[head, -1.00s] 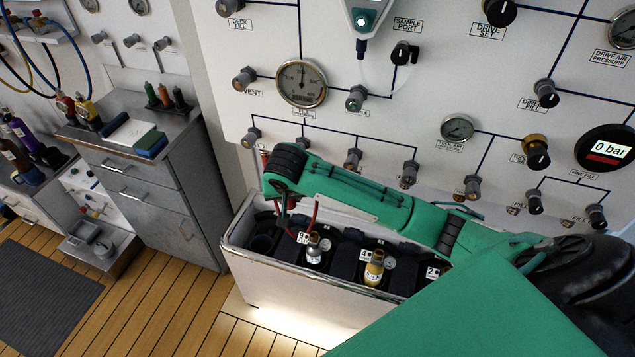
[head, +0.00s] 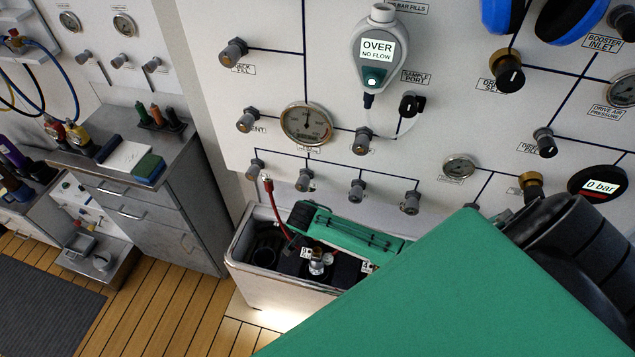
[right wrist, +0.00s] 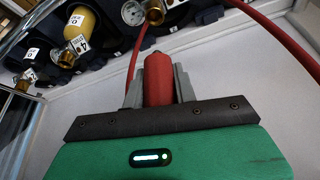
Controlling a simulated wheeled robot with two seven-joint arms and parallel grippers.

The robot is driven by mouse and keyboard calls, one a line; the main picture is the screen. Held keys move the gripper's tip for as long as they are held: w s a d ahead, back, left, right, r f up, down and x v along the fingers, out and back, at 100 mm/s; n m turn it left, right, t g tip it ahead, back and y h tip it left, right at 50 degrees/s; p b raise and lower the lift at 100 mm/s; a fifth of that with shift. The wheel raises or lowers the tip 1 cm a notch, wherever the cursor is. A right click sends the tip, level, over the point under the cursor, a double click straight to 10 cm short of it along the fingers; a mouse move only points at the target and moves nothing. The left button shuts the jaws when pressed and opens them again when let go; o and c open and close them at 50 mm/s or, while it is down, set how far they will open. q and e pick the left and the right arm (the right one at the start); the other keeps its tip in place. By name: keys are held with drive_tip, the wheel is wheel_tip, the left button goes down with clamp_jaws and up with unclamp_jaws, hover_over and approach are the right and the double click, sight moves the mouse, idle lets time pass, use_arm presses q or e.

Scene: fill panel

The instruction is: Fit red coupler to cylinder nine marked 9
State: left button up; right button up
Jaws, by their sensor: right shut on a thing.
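In the right wrist view the red coupler (right wrist: 157,80) stands between the grey jaws of my right gripper (right wrist: 158,84), which is shut on it. Its tip points at a brass valve (right wrist: 155,12), with a small gap seeming to remain. In the head view a grey-topped cylinder (head: 317,266) with a small tag (head: 306,253) stands in the white box (head: 275,292). The tag is too small to read surely. My right arm reaches over the box and hides the jaws there. My left gripper is out of view.
A red hose (head: 276,212) runs from the panel down into the box. A yellow cylinder (right wrist: 82,22) with a tag marked 4 and a black one are near the jaws. A gauge (right wrist: 133,12) sits beside the brass valve. The panel wall is close behind the box.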

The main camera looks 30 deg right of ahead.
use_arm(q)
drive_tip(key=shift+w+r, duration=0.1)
